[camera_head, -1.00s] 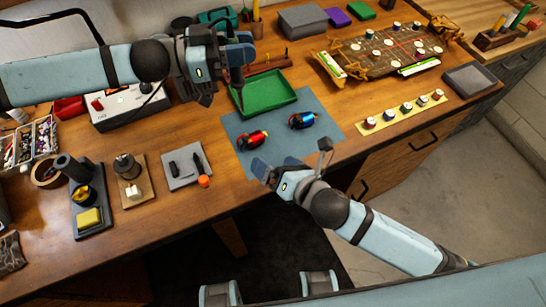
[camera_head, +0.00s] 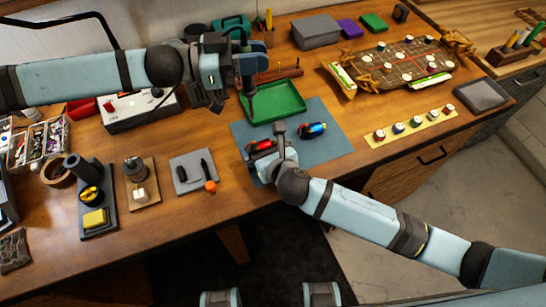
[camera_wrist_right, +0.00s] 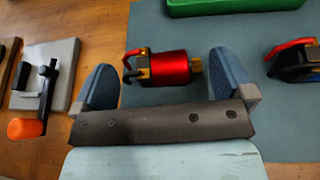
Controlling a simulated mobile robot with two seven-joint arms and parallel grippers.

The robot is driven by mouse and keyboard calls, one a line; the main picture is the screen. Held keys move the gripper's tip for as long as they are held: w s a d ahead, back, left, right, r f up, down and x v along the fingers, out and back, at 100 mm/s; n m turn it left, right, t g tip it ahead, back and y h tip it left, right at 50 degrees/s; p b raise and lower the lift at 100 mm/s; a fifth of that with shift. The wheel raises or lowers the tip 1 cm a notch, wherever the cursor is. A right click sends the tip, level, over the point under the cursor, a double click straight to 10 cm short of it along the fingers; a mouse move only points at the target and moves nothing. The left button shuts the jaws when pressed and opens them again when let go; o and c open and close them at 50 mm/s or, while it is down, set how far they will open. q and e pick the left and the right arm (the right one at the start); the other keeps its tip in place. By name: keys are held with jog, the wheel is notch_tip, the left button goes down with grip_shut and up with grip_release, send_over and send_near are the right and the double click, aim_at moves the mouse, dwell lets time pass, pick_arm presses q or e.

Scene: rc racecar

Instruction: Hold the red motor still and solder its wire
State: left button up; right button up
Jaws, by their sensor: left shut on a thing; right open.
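The red motor (camera_head: 260,145) lies on the grey-blue mat (camera_head: 335,146). In the right wrist view the red motor (camera_wrist_right: 172,68) lies between the spread fingers of my right gripper (camera_wrist_right: 163,65), with gaps on both sides. It has a brass pinion at its right end and a red and a black wire at its left end. In the head view my right gripper (camera_head: 266,158) partly covers it. My left gripper (camera_head: 245,65) is shut on a dark, narrow tool (camera_head: 250,88), apparently a soldering iron, pointing down above the green tray's left side. Its tip is hard to make out.
A blue motor (camera_head: 312,130) lies right of the red one. A green tray (camera_head: 285,100) stands behind. A grey pad (camera_head: 188,181) with black tools and an orange piece lies left. A soldering station (camera_head: 145,107) and a yellow strip with several small cylinders (camera_head: 425,123) flank the mat.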

aim_at(256, 92)
jog(key=shift+x, duration=1.35)
jog(key=shift+c, duration=0.2)
jog(key=c, duration=0.7)
pick_arm(q)
jog(key=shift+f, duration=3.4)
jog(key=shift+f, duration=1.25)
dwell(0.4)
jog(key=shift+r, duration=3.55)
